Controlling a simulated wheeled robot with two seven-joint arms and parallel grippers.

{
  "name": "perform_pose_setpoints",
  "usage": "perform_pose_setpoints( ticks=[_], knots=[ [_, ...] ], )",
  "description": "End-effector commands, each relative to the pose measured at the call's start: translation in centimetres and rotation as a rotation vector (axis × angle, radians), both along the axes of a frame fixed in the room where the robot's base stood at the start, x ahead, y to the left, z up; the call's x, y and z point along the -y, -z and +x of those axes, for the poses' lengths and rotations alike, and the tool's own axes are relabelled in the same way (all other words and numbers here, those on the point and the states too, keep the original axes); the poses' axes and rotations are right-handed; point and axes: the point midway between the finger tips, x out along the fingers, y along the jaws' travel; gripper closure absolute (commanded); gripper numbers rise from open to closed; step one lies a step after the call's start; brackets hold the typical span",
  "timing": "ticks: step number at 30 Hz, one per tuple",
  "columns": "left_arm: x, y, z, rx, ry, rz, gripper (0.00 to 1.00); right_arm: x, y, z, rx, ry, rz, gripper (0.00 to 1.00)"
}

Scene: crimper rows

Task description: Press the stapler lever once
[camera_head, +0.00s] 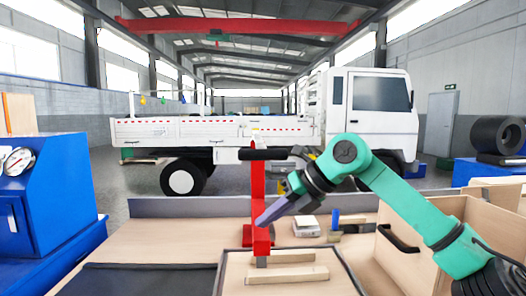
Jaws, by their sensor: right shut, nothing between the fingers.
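The stapler is a red upright press (257,182) on the workbench, with a black lever (262,154) sticking out level to the right at its top. My right gripper (262,221) comes in from the right, shut and empty. Its purple-grey fingers point down and left, in front of the red post in the picture and well below the lever. I cannot tell if they touch the post. The far end of the lever lies close above my right wrist in the picture. My left gripper is out of view.
A wooden tray (235,278) with pale wooden strips (287,275) lies in front of the press. A white device (305,226) and a blue block (335,217) stand behind right. A wooden box (450,215) is at right, a blue cabinet (45,190) at left.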

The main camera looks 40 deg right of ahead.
Motion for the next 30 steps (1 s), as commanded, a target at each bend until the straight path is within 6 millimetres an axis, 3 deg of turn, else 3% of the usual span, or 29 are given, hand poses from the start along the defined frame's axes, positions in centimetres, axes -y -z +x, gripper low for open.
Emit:
perform_pose_setpoints(
  ticks=[30],
  knots=[
    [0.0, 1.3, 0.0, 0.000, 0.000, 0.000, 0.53, 0.0, 1.3, 0.0, 0.000, 0.000, 0.000, 1.00]
  ],
)
